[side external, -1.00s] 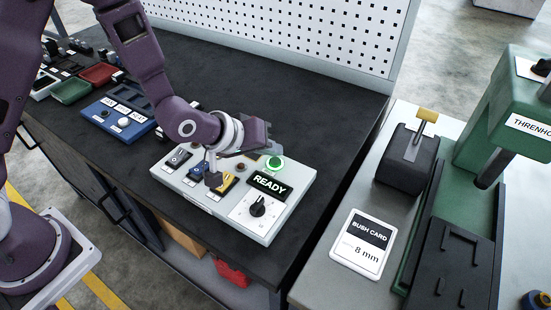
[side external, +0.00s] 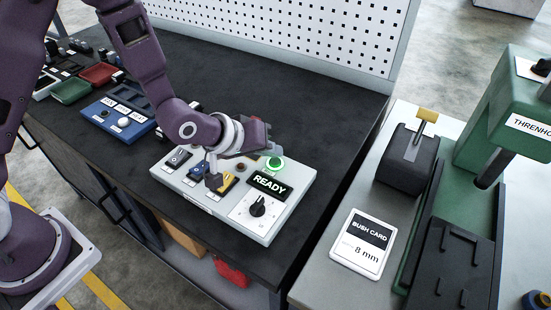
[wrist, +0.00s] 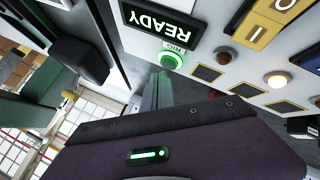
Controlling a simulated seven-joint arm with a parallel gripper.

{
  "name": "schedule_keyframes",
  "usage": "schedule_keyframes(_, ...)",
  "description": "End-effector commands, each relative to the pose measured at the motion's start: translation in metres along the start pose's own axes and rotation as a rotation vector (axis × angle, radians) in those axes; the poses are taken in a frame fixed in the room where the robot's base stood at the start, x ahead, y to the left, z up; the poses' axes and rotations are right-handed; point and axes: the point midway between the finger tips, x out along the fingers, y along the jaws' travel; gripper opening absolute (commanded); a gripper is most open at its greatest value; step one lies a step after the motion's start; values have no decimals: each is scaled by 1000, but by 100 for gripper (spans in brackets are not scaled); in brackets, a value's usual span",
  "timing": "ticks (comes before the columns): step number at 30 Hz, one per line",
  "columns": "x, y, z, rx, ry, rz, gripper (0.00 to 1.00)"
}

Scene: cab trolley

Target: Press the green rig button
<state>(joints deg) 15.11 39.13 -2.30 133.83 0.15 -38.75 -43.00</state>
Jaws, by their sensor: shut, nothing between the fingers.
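The green rig button (side external: 274,163) glows on the back right of the light grey control panel (side external: 215,217).
The panel has a READY display (side external: 269,184), a black knob (side external: 258,207), a yellow switch (side external: 225,184) and other switches. A blue button box (side external: 117,120) stands to the left. A green press (side external: 510,120) and a bush card (side external: 363,243) are at the right.

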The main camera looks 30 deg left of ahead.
Motion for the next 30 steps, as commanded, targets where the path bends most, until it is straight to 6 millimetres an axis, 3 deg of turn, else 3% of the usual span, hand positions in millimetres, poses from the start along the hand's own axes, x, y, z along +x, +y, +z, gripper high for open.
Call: schedule_keyframes(30,9,-6,6,0,0,0,0)
